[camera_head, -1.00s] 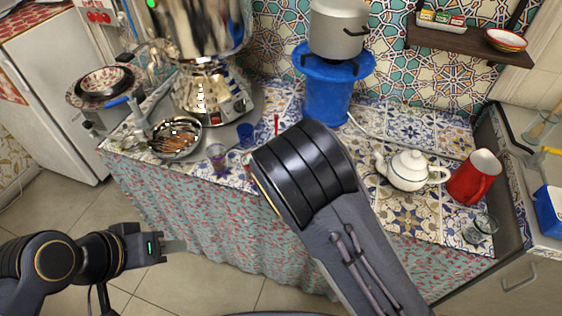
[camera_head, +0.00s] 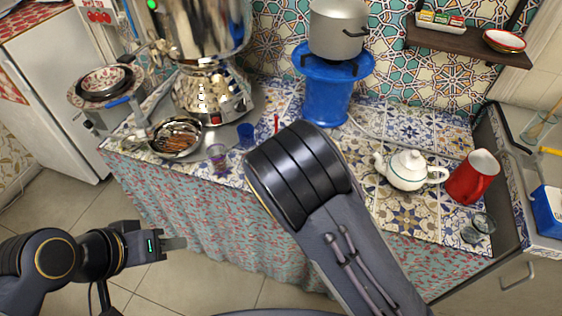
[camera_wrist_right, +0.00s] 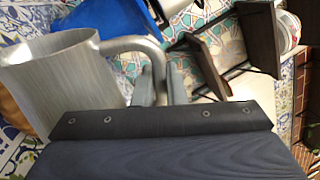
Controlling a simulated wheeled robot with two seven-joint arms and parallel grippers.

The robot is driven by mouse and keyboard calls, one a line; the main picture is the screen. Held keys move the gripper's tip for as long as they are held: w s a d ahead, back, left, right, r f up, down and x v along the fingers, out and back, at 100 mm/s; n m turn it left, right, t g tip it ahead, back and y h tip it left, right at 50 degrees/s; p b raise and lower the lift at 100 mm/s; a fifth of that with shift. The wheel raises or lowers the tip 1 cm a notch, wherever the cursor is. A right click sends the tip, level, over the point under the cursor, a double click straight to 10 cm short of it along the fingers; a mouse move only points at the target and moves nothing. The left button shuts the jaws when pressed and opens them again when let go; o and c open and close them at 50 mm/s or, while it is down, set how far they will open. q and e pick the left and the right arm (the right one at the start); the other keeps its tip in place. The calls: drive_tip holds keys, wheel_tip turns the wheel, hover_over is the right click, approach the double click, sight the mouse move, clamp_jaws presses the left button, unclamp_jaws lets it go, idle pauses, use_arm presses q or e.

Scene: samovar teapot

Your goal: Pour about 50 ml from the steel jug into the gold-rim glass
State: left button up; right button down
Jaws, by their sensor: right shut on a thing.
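The steel jug (camera_wrist_right: 62,82) shows in the right wrist view at the left, a brushed grey vessel with a curved handle. My right gripper (camera_wrist_right: 162,84) is shut on that handle. In the head view my own right arm covers the right gripper and the jug. A small purple-tinted glass (camera_head: 217,157) stands near the counter's front edge, left of my right arm. A clear glass (camera_head: 480,228) stands at the right end of the counter. I cannot make out which glass has a gold rim. My left gripper (camera_head: 174,244) is in front of the counter, away from everything; its opening is unclear.
A blue cup (camera_head: 246,134) stands beside the purple-tinted glass. A samovar (camera_head: 212,90) and a pan (camera_head: 174,138) are at the left. A white teapot (camera_head: 407,170) and a red jug (camera_head: 472,177) are at the right. A grey pot (camera_head: 337,28) sits on a blue stand (camera_head: 328,92).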

drive_tip(key=shift+w+a+r+n+p, duration=0.15)
drive_tip(key=shift+a+r+n+p, duration=0.25)
drive_tip(key=shift+a+r+n, duration=0.25)
idle(2.1)
drive_tip(key=shift+f, duration=0.15)
drive_tip(key=d+f+m+b, duration=0.2)
drive_tip(key=f+m+b, duration=0.1)
drive_tip(key=d+f+m+b, duration=0.1)
drive_tip(key=f+m+b, duration=0.1)
drive_tip(key=shift+s+d+f+m+g+h, duration=0.2)
drive_tip(key=shift+s+d+m+g+h, duration=0.05)
drive_tip(key=shift+s+g+h, duration=0.15)
drive_tip(key=shift+d+r, duration=0.1)
drive_tip(key=shift+r, duration=0.05)
drive_tip(key=shift+d+r+m, duration=0.1)
drive_tip(key=shift+d+m, duration=0.05)
drive_tip(key=shift+m, duration=0.35)
drive_tip(key=shift+s+d+m, duration=0.15)
drive_tip(key=shift+d+m, duration=0.25)
drive_tip(key=shift+m, duration=0.2)
